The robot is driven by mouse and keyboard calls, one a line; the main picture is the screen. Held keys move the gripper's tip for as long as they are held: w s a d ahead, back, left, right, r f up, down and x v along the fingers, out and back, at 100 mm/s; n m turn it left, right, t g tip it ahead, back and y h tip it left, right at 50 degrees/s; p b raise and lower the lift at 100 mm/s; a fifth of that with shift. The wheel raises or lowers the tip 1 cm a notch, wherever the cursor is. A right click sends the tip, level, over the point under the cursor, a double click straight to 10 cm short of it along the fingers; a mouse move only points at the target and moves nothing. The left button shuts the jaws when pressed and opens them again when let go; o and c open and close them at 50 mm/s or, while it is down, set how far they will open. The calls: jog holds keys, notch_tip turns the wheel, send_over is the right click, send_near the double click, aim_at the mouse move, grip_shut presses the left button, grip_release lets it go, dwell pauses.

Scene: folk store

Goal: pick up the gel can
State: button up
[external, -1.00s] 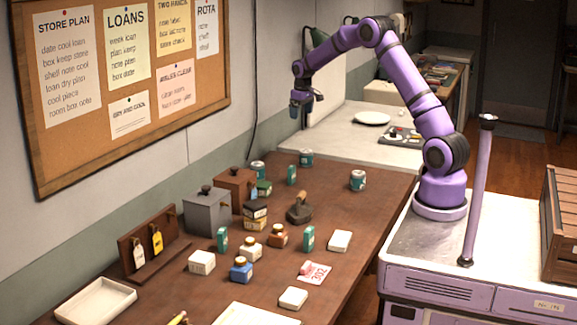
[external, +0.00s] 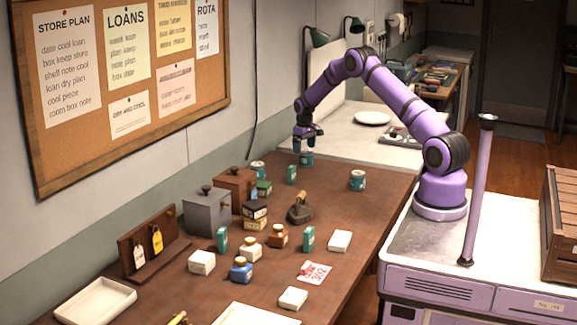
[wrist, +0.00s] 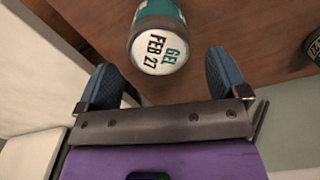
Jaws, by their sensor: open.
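The gel can (external: 306,160) stands upright at the far end of the brown table, a small teal-banded tin. In the wrist view, its pale lid (wrist: 158,52) reads "GEL FEB 27". My gripper (external: 304,140) is just above the can in the external view, pointing down. In the wrist view my gripper (wrist: 163,78) is open, with one blue finger on each side and the lid slightly ahead of the gap between them. It holds nothing. The exact height gap to the can is hard to tell.
Another can (external: 358,180) stands to the right, and one more (external: 258,170) to the left. A can edge (wrist: 314,46) shows at the right of the wrist view. A pale counter (external: 350,135) lies behind.

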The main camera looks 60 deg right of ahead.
aim_at(305, 150)
jog(key=shift+s+a+f, duration=0.1)
jog(key=shift+s+f, duration=0.1)
jog(key=shift+f, duration=1.15)
jog(key=shift+s+f, duration=0.15)
jog(key=shift+f, duration=1.15)
jog(key=c, duration=1.1)
jog(key=shift+c, duration=0.3)
jog(key=shift+r, duration=0.2)
